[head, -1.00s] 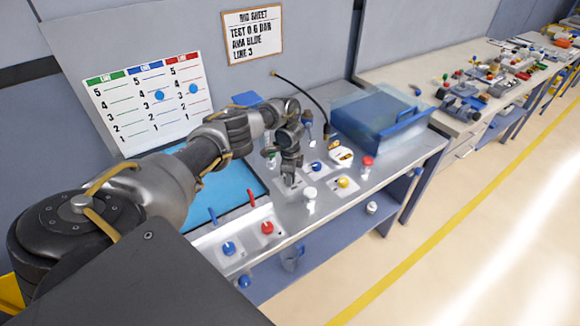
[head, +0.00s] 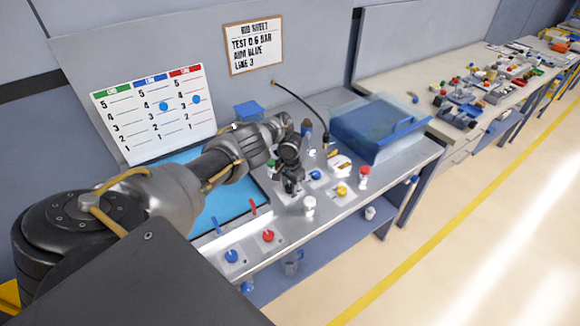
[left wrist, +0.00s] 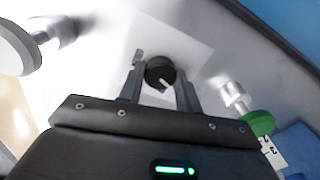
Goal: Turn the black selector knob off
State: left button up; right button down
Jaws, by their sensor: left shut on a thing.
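The black selector knob (left wrist: 160,73) is round, with a pale pointer mark on its face, and sits on a light plate in the left wrist view. My left gripper (left wrist: 160,78) has one finger on each side of it and is shut on it. In the head view my left gripper (head: 291,188) is down at the bench panel and hides the knob. The pointer mark slants toward the lower right in the left wrist view. My right gripper does not show.
A white-capped fitting (head: 309,202) stands close right of the gripper. A yellow knob (head: 342,190), blue knob (head: 315,175) and red-capped fitting (head: 364,172) are nearby. A green-ringed fitting (left wrist: 258,123) is beside the fingers. A blue bin (head: 375,130) stands behind right.

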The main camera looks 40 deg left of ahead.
aim_at(290, 186)
pick_arm(q)
jog(key=shift+n+p, duration=0.3)
jog(key=shift+n, duration=1.9)
jog(key=o, duration=1)
jog(key=shift+r, duration=0.15)
jog(key=shift+w+r+b, duration=0.1)
jog(key=shift+r+b, duration=0.2)
jog(key=shift+r, duration=0.2)
notch_tip(290, 186, up, 7)
jog(key=shift+a+f, duration=0.1)
jog(key=shift+r, duration=1.35)
